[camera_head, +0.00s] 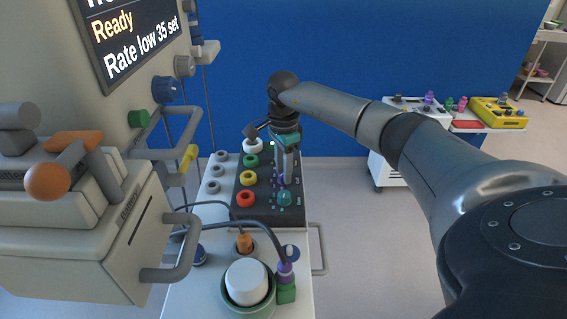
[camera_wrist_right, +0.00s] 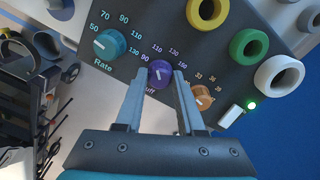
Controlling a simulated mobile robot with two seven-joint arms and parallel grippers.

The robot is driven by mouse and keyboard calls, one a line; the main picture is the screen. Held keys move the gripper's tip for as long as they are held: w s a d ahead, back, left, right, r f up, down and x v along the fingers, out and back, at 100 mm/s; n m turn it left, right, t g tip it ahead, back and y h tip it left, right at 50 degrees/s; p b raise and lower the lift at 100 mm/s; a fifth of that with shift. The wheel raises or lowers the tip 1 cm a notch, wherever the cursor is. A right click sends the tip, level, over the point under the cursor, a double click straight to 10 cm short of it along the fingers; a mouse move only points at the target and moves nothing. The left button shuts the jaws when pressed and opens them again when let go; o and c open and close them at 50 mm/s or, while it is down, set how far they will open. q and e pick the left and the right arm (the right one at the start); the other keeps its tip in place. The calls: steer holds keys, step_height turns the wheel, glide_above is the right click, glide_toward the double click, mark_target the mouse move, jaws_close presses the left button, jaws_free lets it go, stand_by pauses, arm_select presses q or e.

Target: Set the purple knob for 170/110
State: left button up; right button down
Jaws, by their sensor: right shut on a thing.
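The purple knob (camera_wrist_right: 160,73) is the middle one in a row on a dark panel (camera_wrist_right: 135,25), with a partly hidden label ending in "uff". Small numbers arc around it, among them 90, 110, 130 and 150. Its pale pointer mark points roughly toward the 110 side; the exact setting is too small to tell. My right gripper (camera_wrist_right: 160,80) is shut on the purple knob, one finger on each side. In the head view my right gripper (camera_head: 283,176) reaches down to the panel and mostly hides the knob. My left gripper is not in view.
A teal Rate knob (camera_wrist_right: 109,44) and an orange knob (camera_wrist_right: 202,97) flank it closely. Red (camera_head: 245,198), yellow (camera_head: 248,178) and green (camera_head: 251,160) rings line the panel. A screen (camera_head: 130,35) reads "Ready" and "Rate low 35 set". A white cup (camera_head: 246,281) stands nearer, beside cables.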

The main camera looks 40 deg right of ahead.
steer(key=m+p, duration=0.3)
steer(key=m, duration=0.3)
steer(key=shift+r+m, duration=0.15)
steer(key=shift+m, duration=0.15)
steer(key=m+p, duration=0.2)
steer(key=m, duration=0.4)
steer(key=shift+d+p, duration=0.1)
steer(key=shift+p, duration=0.3)
steer(key=m+p, duration=0.3)
steer(key=m, duration=0.3)
steer(key=shift+w+m, duration=0.1)
steer(key=shift+m, duration=0.2)
steer(key=m+p, duration=0.3)
steer(key=m, duration=0.2)
steer(key=shift+m, duration=0.4)
steer(key=c, duration=0.5)
jaws_free()
